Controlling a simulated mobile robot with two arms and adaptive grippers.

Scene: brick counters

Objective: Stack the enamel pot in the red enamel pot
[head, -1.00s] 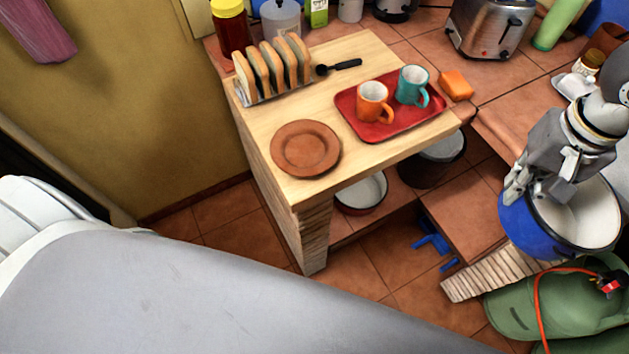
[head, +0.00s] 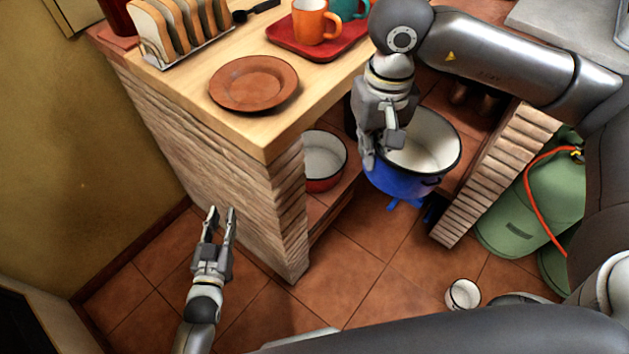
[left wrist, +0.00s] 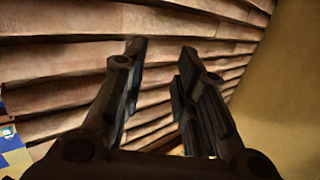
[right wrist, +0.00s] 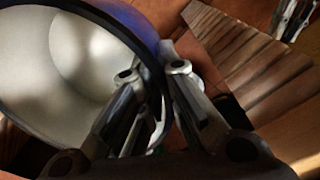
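The enamel pot (head: 405,185) is blue outside and white inside with a dark rim. My right gripper (head: 381,150) is shut on its left rim and holds it in front of the opening under the counter. In the right wrist view the pot's white inside (right wrist: 60,75) fills the left, with the rim between the fingers. The red enamel pot (head: 322,172), white inside, sits on the low shelf to the left of the blue pot, partly hidden by the counter's brick end. My left gripper (head: 221,212) is open and empty beside that brick wall, also in the left wrist view (left wrist: 160,65).
The wooden counter top (head: 215,120) carries a brown plate (head: 254,83), a toast rack (head: 180,30) and a red tray (head: 285,42) with mugs. A brick pier (head: 495,170) and a green gas cylinder (head: 525,205) stand right of the blue pot.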

